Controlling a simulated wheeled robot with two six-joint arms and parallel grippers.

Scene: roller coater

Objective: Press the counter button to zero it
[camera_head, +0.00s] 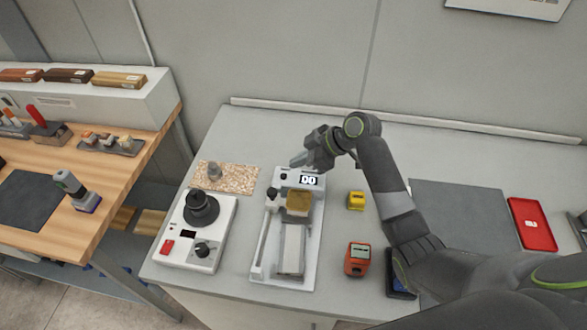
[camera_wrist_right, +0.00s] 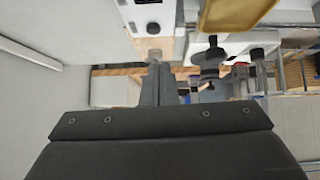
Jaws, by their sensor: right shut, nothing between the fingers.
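The white roller coater (camera_head: 312,240) stands on the grey bench, with an amber tray or block (camera_head: 298,202) on it. Its counter display (camera_head: 309,180) reads 00. A small dark round button (camera_head: 284,176) sits left of the display; a dark round button (camera_wrist_right: 153,27) also shows on the white panel in the right wrist view. My right gripper (camera_head: 297,162) is shut and empty, just above and behind the counter end of the coater. In the wrist view its fingertips (camera_wrist_right: 156,56) appear apart from the button. I cannot tell the exact height gap. My left gripper is out of view.
A white device with a black round top (camera_head: 201,208) stands left of the coater, beside a speckled mat (camera_head: 240,180). A yellow block (camera_head: 356,201) and an orange instrument (camera_head: 357,259) lie to the right. Farther right are a dark mat (camera_head: 465,215) and red tray (camera_head: 532,224).

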